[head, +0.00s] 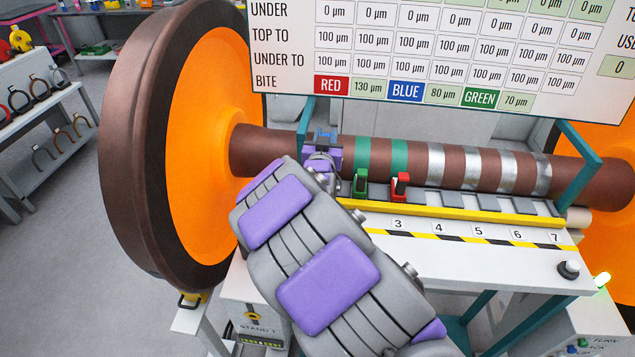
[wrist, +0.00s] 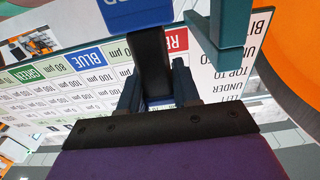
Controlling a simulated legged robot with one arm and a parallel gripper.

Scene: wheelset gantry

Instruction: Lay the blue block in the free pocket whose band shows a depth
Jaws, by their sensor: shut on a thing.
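My gripper (head: 322,158) is at the left part of the brown axle (head: 265,150), seen from behind my arm. In the wrist view my gripper (wrist: 157,82) is shut on the black stem of the blue block (wrist: 138,14). Only a little of the blue block (head: 325,136) shows in the head view, by the axle. A green block (head: 361,184) and a red block (head: 401,184) stand in the row along the axle. Grey pocket pads (head: 453,199) to their right look empty. The axle has green bands (head: 399,154) and silver bands (head: 472,167). My arm hides the pockets on the left.
The board (head: 450,50) reads RED 130, BLUE 80, GREEN 70 µm. Teal posts (head: 578,180) stand at both ends of the row. A large orange-faced wheel (head: 205,140) is at left. The white ledge (head: 500,260) numbered 3 to 7 is clear in front.

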